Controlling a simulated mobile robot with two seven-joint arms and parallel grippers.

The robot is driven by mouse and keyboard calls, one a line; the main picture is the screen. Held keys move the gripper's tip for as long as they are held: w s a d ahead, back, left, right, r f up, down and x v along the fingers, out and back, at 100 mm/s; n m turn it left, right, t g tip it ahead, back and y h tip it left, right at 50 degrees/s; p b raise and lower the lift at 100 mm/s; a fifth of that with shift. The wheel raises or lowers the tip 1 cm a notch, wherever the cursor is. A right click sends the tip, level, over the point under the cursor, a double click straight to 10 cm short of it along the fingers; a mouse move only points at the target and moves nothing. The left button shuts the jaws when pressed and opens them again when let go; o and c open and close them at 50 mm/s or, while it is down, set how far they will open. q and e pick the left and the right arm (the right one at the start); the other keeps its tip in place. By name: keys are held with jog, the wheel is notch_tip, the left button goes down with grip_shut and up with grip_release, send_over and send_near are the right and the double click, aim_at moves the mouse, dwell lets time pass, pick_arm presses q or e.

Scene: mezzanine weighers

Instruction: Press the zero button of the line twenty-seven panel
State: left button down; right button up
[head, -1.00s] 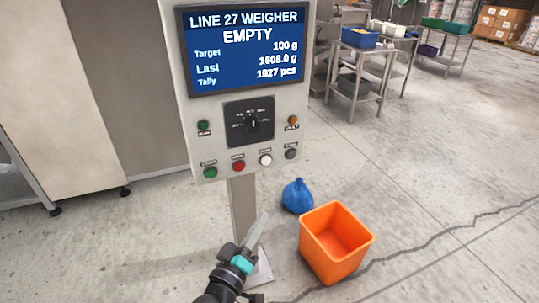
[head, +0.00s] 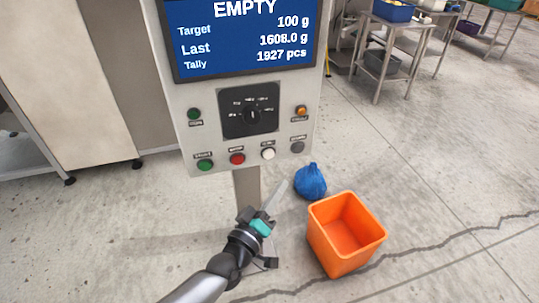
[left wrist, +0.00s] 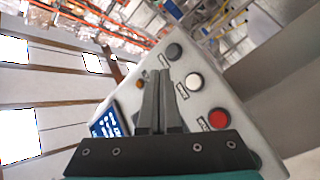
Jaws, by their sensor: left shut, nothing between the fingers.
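The line 27 panel (head: 217,142) stands upright on a post, its screen (head: 245,40) reading EMPTY. Its bottom row has a green button (head: 205,165), a red button (head: 237,159), a white button (head: 268,153) and a grey button (head: 298,147). The small labels are too blurred to read, so I cannot tell which is zero. My left gripper (head: 281,187) is shut and empty, below the white and grey buttons and apart from them. In the left wrist view its fingers (left wrist: 158,78) point at the panel, beside the white button (left wrist: 194,82) and grey button (left wrist: 174,52). My right gripper is out of view.
A selector dial (head: 252,115) sits above the button row, between a green light (head: 194,114) and an amber light (head: 301,110). A blue bag (head: 310,182) and an orange bin (head: 345,236) stand on the floor right of the post. Metal tables (head: 392,50) stand at the back right.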

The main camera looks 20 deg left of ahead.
aim_at(269, 154)
pick_arm(q)
jog(key=w+a+b, duration=0.3)
jog(key=w+a, duration=0.1)
jog(key=w, duration=0.3)
jog(key=shift+a+b, duration=0.3)
jog(key=shift+b, duration=0.05)
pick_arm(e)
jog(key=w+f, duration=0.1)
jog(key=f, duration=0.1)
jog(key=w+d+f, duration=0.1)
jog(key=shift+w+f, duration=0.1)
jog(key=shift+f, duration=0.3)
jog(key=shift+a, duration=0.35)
pick_arm(q)
jog(key=shift+a, duration=0.1)
dwell(0.6)
jog(key=shift+w+a, duration=0.15)
jog(key=shift+w, duration=0.2)
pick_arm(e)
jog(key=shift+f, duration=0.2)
